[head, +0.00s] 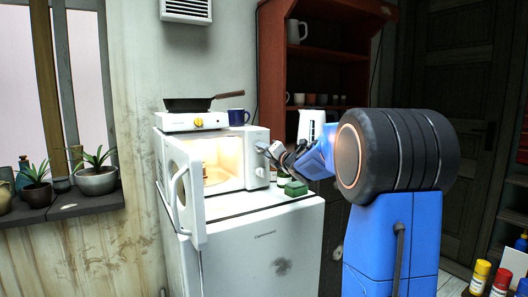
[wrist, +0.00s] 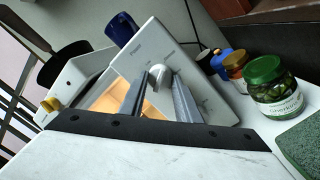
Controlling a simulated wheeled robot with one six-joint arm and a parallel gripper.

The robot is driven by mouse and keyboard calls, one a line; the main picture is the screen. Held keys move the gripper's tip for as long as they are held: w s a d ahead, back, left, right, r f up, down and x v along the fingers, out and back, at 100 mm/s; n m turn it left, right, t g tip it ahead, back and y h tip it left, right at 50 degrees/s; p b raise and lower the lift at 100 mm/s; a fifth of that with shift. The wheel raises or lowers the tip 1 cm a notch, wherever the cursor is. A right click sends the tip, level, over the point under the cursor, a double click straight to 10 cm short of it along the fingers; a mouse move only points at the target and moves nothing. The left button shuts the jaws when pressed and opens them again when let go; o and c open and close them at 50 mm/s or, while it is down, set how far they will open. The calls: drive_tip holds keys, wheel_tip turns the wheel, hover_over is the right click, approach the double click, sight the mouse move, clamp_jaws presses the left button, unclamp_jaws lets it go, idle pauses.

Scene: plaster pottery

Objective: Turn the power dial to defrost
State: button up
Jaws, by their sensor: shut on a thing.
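The white microwave (head: 215,160) stands on a white fridge with its door (head: 187,192) swung open and its inside lit. Its control panel (wrist: 205,88) shows tilted in the wrist view. My gripper (head: 264,149) reaches in from the right to the upper part of the panel. A lower dial (head: 260,172) shows below my gripper in the head view.
A hot plate (head: 178,122) with a black pan (head: 188,104) and a blue mug (head: 237,116) stand on the microwave. A green-lidded jar (wrist: 274,92) and a green block (head: 295,188) stand right of it. The fridge top's front is clear.

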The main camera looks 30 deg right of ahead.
drive_tip(key=shift+f+n, duration=0.15)
drive_tip(key=shift+n, duration=0.15)
drive_tip(key=o, duration=1.1)
drive_tip(key=shift+c, duration=0.2)
drive_tip(key=shift+s, duration=0.15)
drive_tip(key=s+d, duration=0.1)
drive_tip(key=s, duration=1.6)
drive_tip(key=shift+f, duration=0.45)
